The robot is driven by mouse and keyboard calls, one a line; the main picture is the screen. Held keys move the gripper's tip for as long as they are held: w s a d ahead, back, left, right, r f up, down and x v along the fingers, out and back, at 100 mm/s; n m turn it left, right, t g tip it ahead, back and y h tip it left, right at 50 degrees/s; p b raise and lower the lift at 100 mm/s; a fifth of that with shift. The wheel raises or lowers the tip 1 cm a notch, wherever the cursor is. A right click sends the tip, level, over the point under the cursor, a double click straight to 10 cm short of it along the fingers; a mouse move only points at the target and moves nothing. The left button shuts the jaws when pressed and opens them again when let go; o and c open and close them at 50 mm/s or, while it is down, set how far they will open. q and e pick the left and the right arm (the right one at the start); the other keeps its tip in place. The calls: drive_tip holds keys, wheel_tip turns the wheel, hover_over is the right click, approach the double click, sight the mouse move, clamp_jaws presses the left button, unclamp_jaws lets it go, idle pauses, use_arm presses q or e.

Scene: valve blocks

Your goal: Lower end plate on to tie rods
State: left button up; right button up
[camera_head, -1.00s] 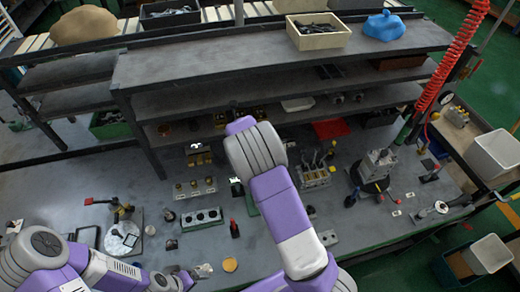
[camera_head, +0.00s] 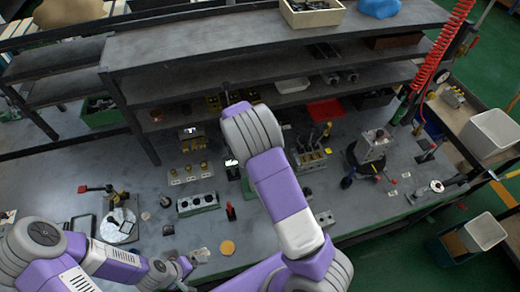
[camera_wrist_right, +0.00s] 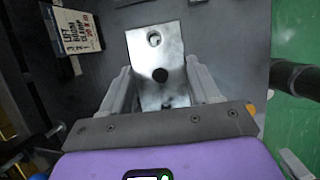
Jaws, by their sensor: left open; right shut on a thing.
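In the right wrist view, a pale grey metal plate with round holes (camera_wrist_right: 174,52) sits between the fingers of my right gripper (camera_wrist_right: 160,68), which is shut on it. In the head view my right arm hides this gripper and the plate. My left gripper (camera_head: 198,257) is open and empty, low over the bench's front. A valve assembly with upright posts and levers (camera_head: 311,158) stands right of my right arm; I cannot tell which parts are tie rods. The wrist view does not show rods under the plate.
A metal block on a round base (camera_head: 373,148) is at the right. Shelves (camera_head: 270,68) rise behind.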

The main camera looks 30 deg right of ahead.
drive_tip(key=shift+f+b, duration=0.6)
drive_tip(key=shift+f, duration=0.55)
use_arm(q)
drive_tip(key=shift+f, duration=0.8)
drive_tip(key=shift+r, duration=0.2)
drive_tip(key=shift+f+b, duration=2.4)
drive_tip(key=shift+f, duration=0.2)
use_arm(e)
drive_tip(key=shift+f, duration=3.8)
drive_tip(key=o, duration=1.3)
drive_tip(key=shift+o, duration=0.2)
drive_tip(key=v, duration=0.7)
drive_tip(key=shift+r, duration=0.3)
drive_tip(key=shift+a, duration=0.15)
